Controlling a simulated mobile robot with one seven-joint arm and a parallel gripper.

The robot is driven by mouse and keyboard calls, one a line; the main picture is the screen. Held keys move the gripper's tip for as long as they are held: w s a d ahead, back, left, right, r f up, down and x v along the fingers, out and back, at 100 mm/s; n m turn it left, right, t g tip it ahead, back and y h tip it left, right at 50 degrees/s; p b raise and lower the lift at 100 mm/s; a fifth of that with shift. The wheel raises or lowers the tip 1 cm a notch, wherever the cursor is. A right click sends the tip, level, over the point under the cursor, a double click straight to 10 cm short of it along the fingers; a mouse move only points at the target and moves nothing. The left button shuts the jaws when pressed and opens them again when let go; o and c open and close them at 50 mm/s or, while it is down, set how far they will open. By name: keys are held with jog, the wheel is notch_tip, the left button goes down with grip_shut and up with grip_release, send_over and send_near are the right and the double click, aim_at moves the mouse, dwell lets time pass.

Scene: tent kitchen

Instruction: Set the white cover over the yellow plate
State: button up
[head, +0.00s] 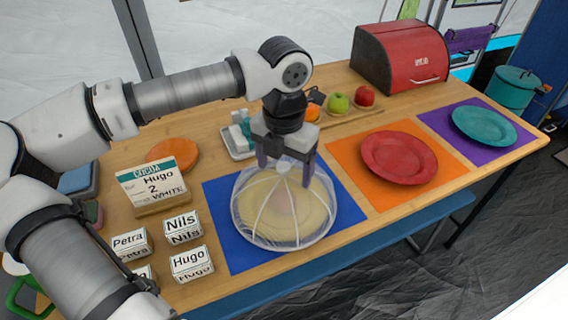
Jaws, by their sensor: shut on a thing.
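The white cover (246,203) is a see-through mesh dome with pale ribs and a small knob on top. My gripper (286,174) is shut on its knob from above. The dome is upright over the yellow plate (296,226), which shows through the mesh. The plate lies on the blue mat (221,232). The cover's rim appears roughly around the plate. I cannot tell whether the rim touches the mat or hangs just above it.
A red plate (399,157) on an orange mat and a teal plate (484,126) on a purple mat stand to the right. Name blocks (192,263) and a cocoa sign (153,184) stand left. A fruit board (352,113) and a red bread box (400,57) are behind.

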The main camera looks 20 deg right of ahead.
jog(key=shift+f+b, duration=0.55)
jog(key=shift+b, duration=0.15)
jog(key=o, duration=1.2)
jog(key=shift+r, duration=0.1)
notch_tip(320, 180, up, 14)
jog(key=shift+p, duration=0.3)
jog(key=shift+f, duration=0.2)
